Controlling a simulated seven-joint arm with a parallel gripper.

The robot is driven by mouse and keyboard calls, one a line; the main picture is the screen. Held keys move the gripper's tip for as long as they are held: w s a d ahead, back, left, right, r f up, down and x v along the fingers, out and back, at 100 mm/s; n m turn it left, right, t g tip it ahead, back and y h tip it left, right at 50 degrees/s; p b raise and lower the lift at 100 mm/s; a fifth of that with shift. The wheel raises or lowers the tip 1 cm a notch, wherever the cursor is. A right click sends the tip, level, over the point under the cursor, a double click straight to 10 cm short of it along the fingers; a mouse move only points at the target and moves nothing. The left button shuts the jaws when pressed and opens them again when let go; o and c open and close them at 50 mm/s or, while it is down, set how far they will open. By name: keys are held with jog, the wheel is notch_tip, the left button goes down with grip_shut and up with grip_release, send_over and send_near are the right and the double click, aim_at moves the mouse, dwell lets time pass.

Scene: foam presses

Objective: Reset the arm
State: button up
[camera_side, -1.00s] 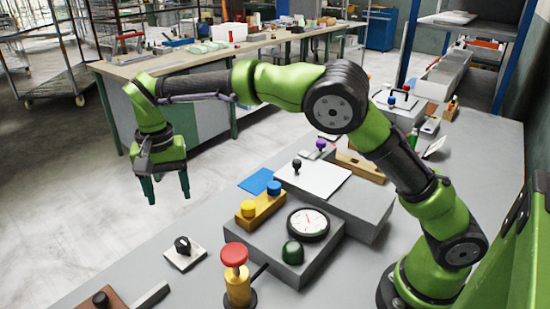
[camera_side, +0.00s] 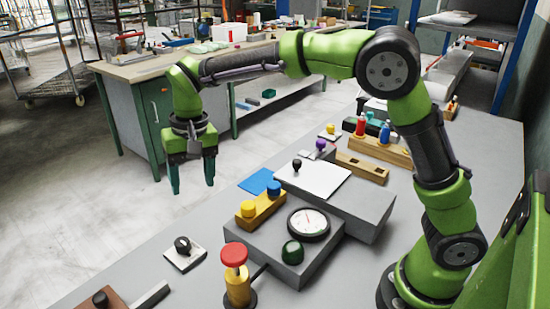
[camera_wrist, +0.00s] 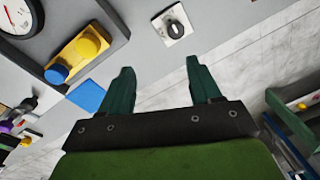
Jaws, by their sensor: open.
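My gripper (camera_side: 193,190) is open and empty, its two dark green fingers pointing down. In the side view it hangs in the air to the left of the grey table, above the floor in the picture. In the wrist view my gripper (camera_wrist: 160,80) shows both fingers apart with nothing between them. My green and black arm reaches left from its base at the lower right.
A red-topped yellow post (camera_side: 236,275), a round gauge (camera_side: 308,223), a yellow block (camera_side: 260,205) with yellow and blue knobs, and a black knob switch (camera_side: 184,250) stand on the table (camera_side: 135,265). A workbench (camera_side: 150,65) stands behind.

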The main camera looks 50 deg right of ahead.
jog(key=s+d+r+t, duration=0.2)
jog(key=s+d, duration=0.4)
jog(key=s, duration=0.4)
jog(key=s+d+r+t+y, duration=0.1)
jog(key=s+d+r+t, duration=0.2)
jog(key=s+d, duration=0.4)
jog(key=s+t, duration=0.1)
jog(key=s, duration=0.3)
jog(key=shift+s+d, duration=0.2)
jog(key=shift+s, duration=0.05)
